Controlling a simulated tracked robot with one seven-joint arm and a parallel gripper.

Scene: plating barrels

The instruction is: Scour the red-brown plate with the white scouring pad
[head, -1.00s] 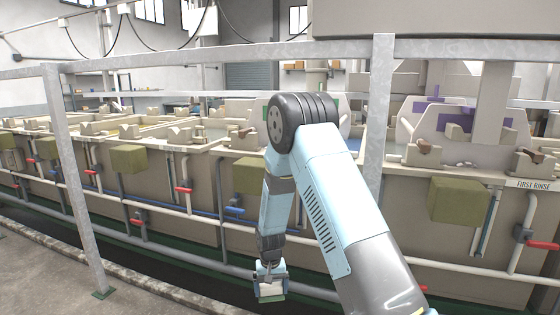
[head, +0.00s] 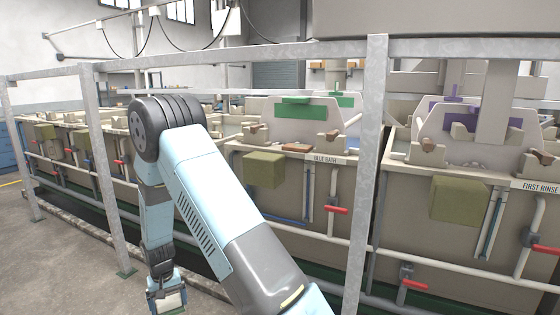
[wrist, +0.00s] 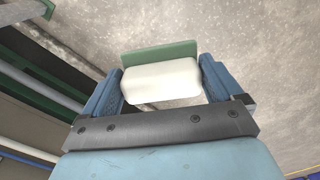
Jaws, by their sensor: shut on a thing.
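A flat red-brown plate (head: 297,148) lies on the near rim of the tank labelled BLUE BATH, right of my arm in the head view. The white scouring pad (wrist: 160,82) has a green strip along its far side in the wrist view. My gripper (head: 168,298) hangs low, left of and well below the plate, over the floor. In the wrist view my gripper (wrist: 160,85) has its two blue fingers closed on the ends of the pad. The pad is small and partly hidden in the head view.
A grey metal rail frame (head: 368,180) stands between me and the tanks, with posts and a top bar. Olive boxes (head: 264,170), pipes and red-handled valves (head: 337,210) stick out from the tank fronts. Grey floor (head: 60,260) is open at the left.

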